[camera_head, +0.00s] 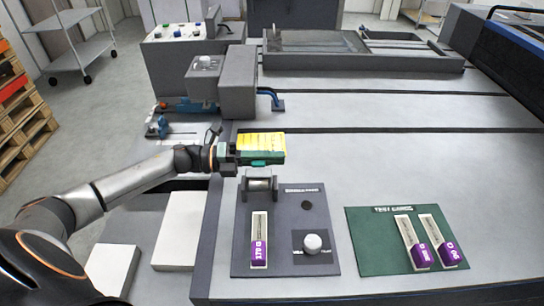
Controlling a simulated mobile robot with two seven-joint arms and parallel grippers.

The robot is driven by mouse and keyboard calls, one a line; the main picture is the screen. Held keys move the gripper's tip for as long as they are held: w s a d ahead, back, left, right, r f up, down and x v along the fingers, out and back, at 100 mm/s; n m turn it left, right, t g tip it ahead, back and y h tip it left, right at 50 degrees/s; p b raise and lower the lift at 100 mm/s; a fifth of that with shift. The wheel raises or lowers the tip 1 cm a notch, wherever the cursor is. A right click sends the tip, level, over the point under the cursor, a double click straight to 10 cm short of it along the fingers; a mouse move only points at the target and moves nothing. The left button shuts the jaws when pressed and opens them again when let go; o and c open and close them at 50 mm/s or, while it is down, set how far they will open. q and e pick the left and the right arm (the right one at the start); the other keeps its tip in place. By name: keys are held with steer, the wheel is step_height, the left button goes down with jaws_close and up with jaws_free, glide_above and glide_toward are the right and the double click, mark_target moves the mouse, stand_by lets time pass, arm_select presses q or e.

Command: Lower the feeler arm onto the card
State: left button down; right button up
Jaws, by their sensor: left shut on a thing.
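A white card with a purple end (259,241) lies on the panel below the stand. A white round knob (313,243) is to its right. My right gripper is not in view.
A green mat (378,255) at the right holds two purple-ended cards (413,241) and (438,238). Grey box units (239,80) stand behind the gripper. A shallow grey tray (310,64) lies at the back. The bench middle is clear.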

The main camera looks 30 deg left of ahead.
arm_select(q)
steer(key=s+d+m+b, duration=0.1)
steer(key=s+m+b, duration=0.1)
steer(key=m, duration=0.1)
steer(key=s+d+f+m+b, duration=0.1)
steer(key=m+b, duration=0.1)
steer(key=m, duration=0.1)
steer(key=s+d+f+m+b, duration=0.1)
steer(key=s+m+b, duration=0.1)
steer(key=m, duration=0.1)
steer(key=shift+s+d+f+m+b, duration=0.15)
steer(key=shift+s+d+m+b, duration=0.15)
steer(key=shift+b, duration=0.1)
steer(key=shift+s+d+f+m+b, duration=0.15)
steer(key=shift+s+f+m+b, duration=0.25)
steer(key=shift+m+b, duration=0.5)
steer(key=shift+s+d+f+m+b, duration=0.2)
steer(key=shift+s+f+m+b, duration=0.15)
steer(key=shift+m+b, duration=0.6)
steer(key=shift+s+d+f+m+b, duration=0.15)
steer(key=shift+m+b, duration=0.1)
steer(key=shift+b, duration=0.45)
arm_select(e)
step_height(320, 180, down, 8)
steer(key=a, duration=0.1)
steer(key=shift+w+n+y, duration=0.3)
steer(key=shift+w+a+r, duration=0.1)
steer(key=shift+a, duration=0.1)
